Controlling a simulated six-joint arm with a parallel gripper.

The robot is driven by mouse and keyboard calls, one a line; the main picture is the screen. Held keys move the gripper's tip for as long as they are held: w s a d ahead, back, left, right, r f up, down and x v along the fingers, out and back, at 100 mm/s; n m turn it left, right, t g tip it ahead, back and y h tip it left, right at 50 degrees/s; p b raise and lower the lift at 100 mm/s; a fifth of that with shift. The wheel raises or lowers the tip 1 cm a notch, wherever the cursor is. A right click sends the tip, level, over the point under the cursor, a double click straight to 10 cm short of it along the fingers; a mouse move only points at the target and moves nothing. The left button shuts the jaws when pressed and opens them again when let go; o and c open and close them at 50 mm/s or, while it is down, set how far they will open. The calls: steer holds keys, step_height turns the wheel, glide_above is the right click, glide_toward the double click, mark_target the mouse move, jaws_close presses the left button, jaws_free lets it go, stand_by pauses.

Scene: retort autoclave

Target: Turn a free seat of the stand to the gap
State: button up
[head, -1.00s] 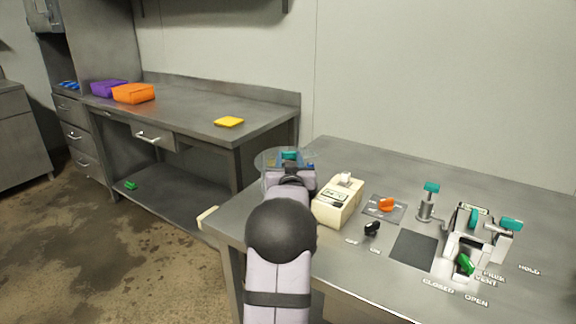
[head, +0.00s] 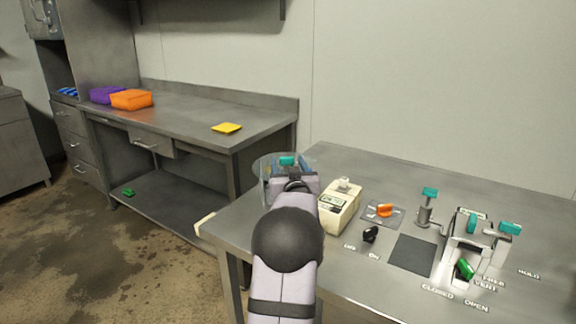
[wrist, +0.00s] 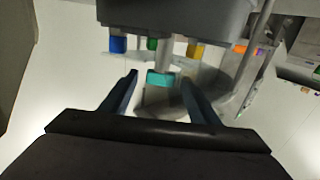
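The stand shows at the left end of the near table, partly hidden behind my arm, with a clear round cover (head: 262,167) around it and a teal handle (head: 287,160). In the wrist view the teal handle (wrist: 160,78) is at the tip of a grey post, between my fingertips. My gripper (wrist: 160,80) is open; a gap shows on each side of the handle. Blue (wrist: 118,44), green (wrist: 152,44) and yellow (wrist: 196,49) pieces show along the underside of a grey body in the wrist view. I cannot tell which seat is free or where the gap is.
A cream box (head: 341,207) stands right of my arm. An orange knob (head: 384,210), a black knob (head: 370,234), a teal-topped post (head: 429,194) and a lever unit (head: 470,242) are further right. A bench behind holds orange (head: 131,98) and purple boxes and a yellow pad (head: 227,128).

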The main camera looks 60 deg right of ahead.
steer(key=shift+a, duration=0.1)
steer(key=v, duration=0.7)
steer(key=shift+b, duration=0.3)
stand_by(0.3)
